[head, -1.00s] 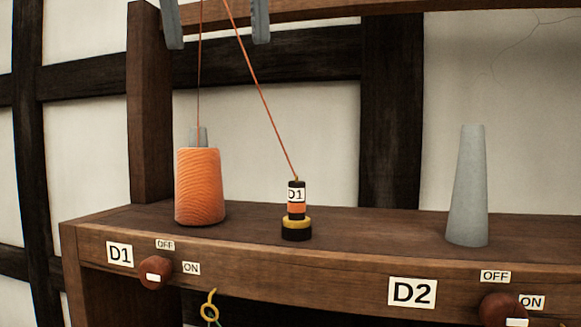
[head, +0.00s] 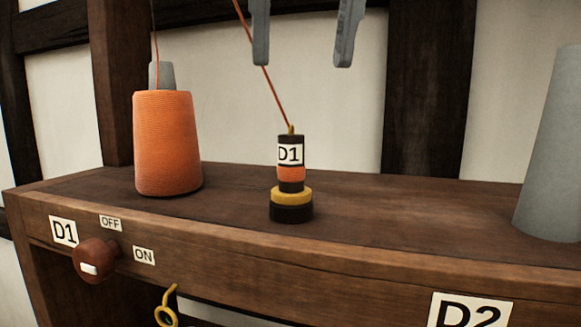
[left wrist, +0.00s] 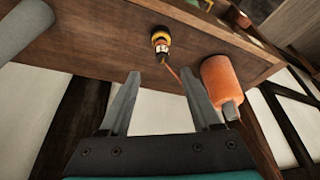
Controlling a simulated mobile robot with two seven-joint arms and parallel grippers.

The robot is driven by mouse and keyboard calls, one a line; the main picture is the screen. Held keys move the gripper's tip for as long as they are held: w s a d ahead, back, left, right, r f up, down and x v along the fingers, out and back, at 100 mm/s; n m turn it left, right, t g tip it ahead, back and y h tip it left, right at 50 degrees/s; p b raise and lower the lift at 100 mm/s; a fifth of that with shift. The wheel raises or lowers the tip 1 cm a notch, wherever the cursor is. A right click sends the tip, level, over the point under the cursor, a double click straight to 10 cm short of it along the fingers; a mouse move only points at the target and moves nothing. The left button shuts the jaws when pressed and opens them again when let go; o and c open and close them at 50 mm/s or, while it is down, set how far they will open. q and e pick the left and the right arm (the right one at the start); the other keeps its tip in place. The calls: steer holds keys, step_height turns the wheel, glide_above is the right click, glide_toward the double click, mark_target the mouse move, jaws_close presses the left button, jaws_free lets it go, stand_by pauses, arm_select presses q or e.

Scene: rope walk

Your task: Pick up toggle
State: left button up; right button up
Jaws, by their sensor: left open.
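The toggle (head: 290,174) is a small dark cylinder with a D1 label and an orange band. It stands upright in a yellow and black base on the wooden shelf, with an orange thread rising from its top. It also shows in the left wrist view (left wrist: 161,46). My left gripper (head: 303,64) is open and empty, its fingers pointing down above the toggle and apart from it. The left wrist view shows the open fingers (left wrist: 162,74) with the toggle beyond their tips. My right gripper is not in view.
An orange thread cone (head: 168,143) stands left of the toggle. A bare grey cone (head: 552,150) stands at the right. The shelf front has a D1 knob (head: 92,262) between OFF and ON labels and a yellow hook (head: 166,312). The shelf between toggle and grey cone is clear.

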mark_target(291, 136)
arm_select(q)
steer(key=b+x, duration=0.2)
steer(key=x, duration=0.3)
steer(key=shift+a+b+x, duration=0.15)
steer(key=shift+x, duration=1)
steer(key=shift+a+b+x, duration=0.1)
steer(key=shift+b+x, duration=0.05)
steer(key=shift+x, duration=0.95)
steer(key=shift+f, duration=0.45)
jaws_close()
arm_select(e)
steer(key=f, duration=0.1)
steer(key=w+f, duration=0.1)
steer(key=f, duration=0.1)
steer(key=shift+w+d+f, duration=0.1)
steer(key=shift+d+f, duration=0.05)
